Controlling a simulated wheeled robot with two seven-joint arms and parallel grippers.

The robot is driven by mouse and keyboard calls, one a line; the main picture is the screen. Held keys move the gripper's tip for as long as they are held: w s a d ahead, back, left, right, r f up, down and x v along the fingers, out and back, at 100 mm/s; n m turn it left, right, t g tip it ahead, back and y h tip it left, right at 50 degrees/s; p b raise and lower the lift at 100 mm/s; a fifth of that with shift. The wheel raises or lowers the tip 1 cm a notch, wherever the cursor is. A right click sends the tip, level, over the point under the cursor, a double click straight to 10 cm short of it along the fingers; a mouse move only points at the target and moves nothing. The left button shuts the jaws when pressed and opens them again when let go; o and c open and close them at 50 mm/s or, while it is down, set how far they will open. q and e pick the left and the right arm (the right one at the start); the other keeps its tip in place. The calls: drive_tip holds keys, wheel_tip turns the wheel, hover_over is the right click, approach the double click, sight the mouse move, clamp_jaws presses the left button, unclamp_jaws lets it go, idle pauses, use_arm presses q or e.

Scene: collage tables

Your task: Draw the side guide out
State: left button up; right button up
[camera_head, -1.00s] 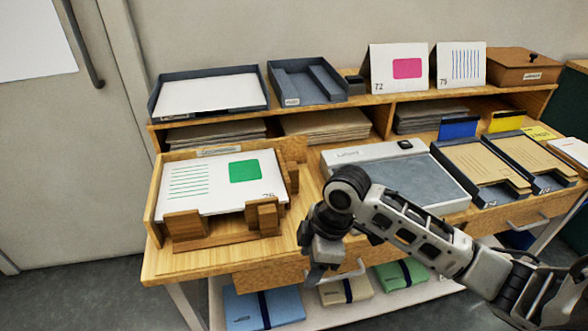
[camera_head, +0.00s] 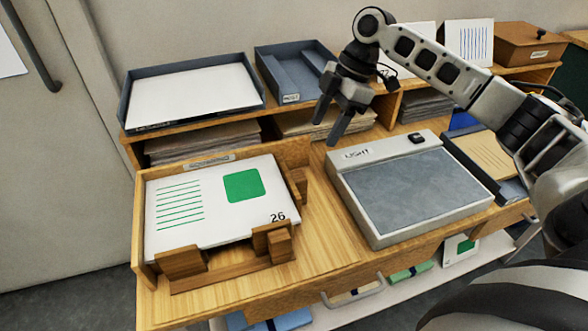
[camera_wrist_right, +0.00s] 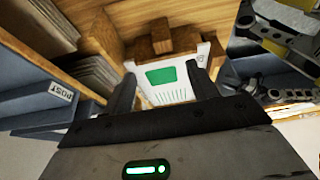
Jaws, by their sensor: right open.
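A wooden collating tray (camera_head: 148,220) holds a stack of white sheets (camera_head: 215,205) with a green square and the number 26. A wooden side guide (camera_head: 299,186) stands at the stack's right edge. Wooden blocks stand at the front left (camera_head: 181,262) and front right (camera_head: 274,242) corners. My right gripper (camera_head: 327,130) is open and empty, above the table behind and right of the tray, apart from the guide. In the right wrist view the stack (camera_wrist_right: 172,80) shows between the open fingers (camera_wrist_right: 165,72), with wooden blocks (camera_wrist_right: 160,46) beyond it. My left gripper is out of view.
A light box (camera_head: 410,185) stands right of the tray, with a strip of bare wood (camera_head: 325,235) between. Grey trays (camera_head: 290,75) sit on the shelf behind, above stacked paper (camera_head: 205,140). A drawer handle (camera_head: 355,291) sticks out in front.

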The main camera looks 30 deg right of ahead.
approach(303, 175)
drive_tip(key=f, duration=0.2)
drive_tip(key=x, duration=0.7)
drive_tip(key=shift+w+a+f+p, duration=0.2)
drive_tip(key=shift+a+p, duration=0.1)
drive_tip(key=shift+a, duration=0.2)
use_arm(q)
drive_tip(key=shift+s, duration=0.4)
use_arm(e)
drive_tip(key=shift+w+a+f, duration=0.1)
drive_tip(key=shift+a+f, duration=0.15)
drive_tip(key=shift+f, duration=0.4)
